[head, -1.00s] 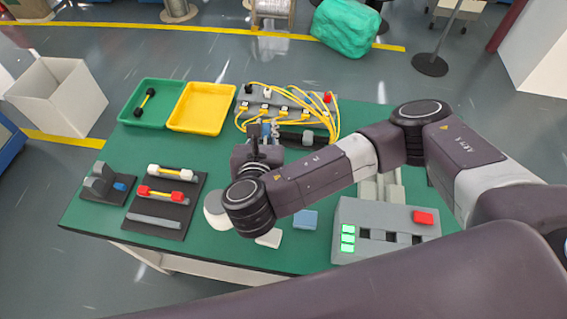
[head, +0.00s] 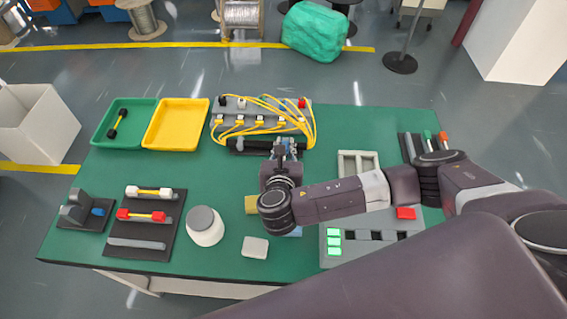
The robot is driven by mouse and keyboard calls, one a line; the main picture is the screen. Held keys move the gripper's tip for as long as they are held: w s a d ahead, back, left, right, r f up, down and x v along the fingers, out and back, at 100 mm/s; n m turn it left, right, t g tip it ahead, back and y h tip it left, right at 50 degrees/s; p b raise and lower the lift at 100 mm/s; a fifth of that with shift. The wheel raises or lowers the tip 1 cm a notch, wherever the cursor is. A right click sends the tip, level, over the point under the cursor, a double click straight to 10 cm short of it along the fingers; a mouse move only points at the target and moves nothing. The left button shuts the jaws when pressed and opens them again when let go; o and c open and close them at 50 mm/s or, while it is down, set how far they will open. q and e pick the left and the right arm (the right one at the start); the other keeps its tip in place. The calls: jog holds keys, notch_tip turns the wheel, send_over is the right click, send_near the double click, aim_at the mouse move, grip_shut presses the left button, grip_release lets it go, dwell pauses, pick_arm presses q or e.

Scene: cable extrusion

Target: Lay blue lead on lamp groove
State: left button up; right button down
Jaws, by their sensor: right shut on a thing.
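My right gripper (head: 287,150) points away from me at the front edge of the wire rack (head: 262,126). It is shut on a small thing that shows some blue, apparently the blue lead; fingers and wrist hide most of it. A black holder board (head: 122,232) at the left bears a white-ended lead (head: 149,191), a red-ended lead (head: 141,215) and a bare grey bar (head: 137,243). The grey lamp box (head: 345,258), with green lamps (head: 334,242) lit and dark slots, stands at the right front. I cannot tell which groove is the lamp groove. My left gripper is not seen.
A green tray (head: 96,138) with a black-ended lead and an empty yellow tray (head: 151,137) stand at the back left. A round grey-white pot (head: 205,228) and white block (head: 255,247) stand in front. My right arm spans the right side. The table's middle left is clear.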

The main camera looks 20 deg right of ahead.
notch_tip(320, 180, down, 8)
jog(key=shift+f, duration=0.15)
dwell(0.3)
jog(key=c, duration=1.9)
grip_release()
jog(key=shift+f, duration=0.1)
